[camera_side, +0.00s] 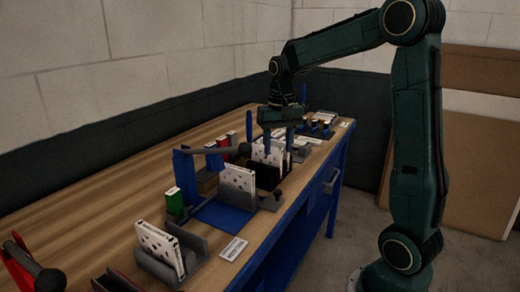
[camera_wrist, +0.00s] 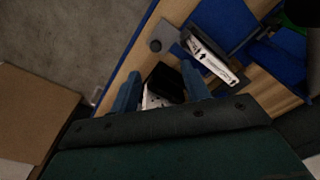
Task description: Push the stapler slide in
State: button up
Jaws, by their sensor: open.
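The stapler station has a blue base (camera_side: 222,215) near the front table edge. What looks like its slide (camera_side: 240,198) is a dark grey holder with a knob on its right, holding an upright patterned white box (camera_side: 238,177). The wrist view shows that box (camera_wrist: 211,60) and the grey knob (camera_wrist: 163,38) at the upper middle. My gripper (camera_side: 279,150) is open, fingers down, farther along the table than the slide. Another white box (camera_wrist: 152,101) and a black holder (camera_wrist: 166,82) show between the fingers in the wrist view; contact cannot be told.
A blue post with a dark lever (camera_side: 215,151) stands behind the slide. A green box (camera_side: 174,202) is left of it. Another holder with a white box (camera_side: 160,246) is nearer. Small items (camera_side: 318,125) crowd the far end.

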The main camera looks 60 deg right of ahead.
aim_at(277, 191)
jog(key=shift+w+d+f+m, duration=0.25)
jog(key=shift+d+f, duration=0.15)
jog(key=shift+d, duration=0.2)
jog(key=shift+w+d+f+m, duration=0.2)
jog(key=shift+d+f, duration=0.2)
jog(key=shift+d, duration=0.2)
notch_tip(277, 191, down, 14)
jog(key=shift+r, duration=0.1)
grip_shut()
